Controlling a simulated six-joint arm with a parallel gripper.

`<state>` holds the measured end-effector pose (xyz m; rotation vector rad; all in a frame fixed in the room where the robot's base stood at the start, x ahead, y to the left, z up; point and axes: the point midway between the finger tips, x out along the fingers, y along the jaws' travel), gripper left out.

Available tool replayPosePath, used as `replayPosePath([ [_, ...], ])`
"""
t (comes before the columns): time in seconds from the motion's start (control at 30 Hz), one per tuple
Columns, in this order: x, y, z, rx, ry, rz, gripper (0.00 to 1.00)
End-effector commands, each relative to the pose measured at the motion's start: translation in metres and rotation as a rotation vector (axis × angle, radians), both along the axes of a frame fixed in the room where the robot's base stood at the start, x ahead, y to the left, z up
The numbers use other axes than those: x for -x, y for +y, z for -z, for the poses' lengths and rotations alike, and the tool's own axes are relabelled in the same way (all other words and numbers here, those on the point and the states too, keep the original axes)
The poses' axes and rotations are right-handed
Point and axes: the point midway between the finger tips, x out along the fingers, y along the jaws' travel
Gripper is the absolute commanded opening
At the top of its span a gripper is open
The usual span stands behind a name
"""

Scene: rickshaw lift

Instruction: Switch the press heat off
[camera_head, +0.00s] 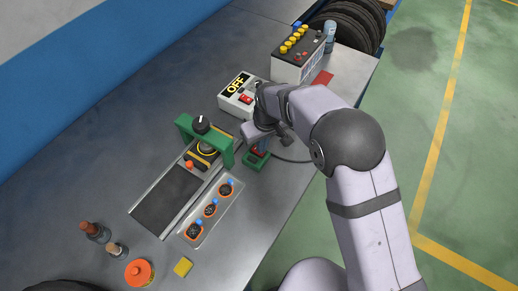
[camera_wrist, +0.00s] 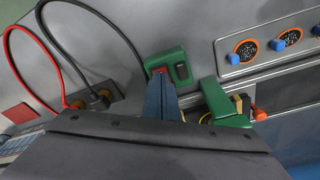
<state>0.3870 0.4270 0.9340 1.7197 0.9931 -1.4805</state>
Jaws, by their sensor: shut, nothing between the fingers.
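The green press (camera_head: 226,150), with a black knob on top, stands over a dark plate on the bench. A small green switch box (camera_head: 250,166) sits beside it; in the wrist view the switch box (camera_wrist: 182,54) carries a red part and a black rocker. My gripper (camera_wrist: 160,84) is shut and empty, its tip over or against the red part; I cannot tell whether it touches. The fingers and my arm hide part of the red part. In the wrist view the press (camera_wrist: 217,98) is partly hidden by my gripper body.
A white box (camera_head: 234,104) labelled OFF with a red switch stands behind the press. A battery (camera_head: 298,62) with yellow caps is at the back. A tray (camera_head: 190,236) of orange-ringed parts with blue tabs lies in front of the press. Red and black cables (camera_wrist: 130,46) loop left in the wrist view.

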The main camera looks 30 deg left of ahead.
Motion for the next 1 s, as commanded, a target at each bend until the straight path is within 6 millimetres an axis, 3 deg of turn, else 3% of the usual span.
replayPosePath([
  [1.0,0.0,0.0,-0.069,-0.001,0.0,0.0,0.0],
])
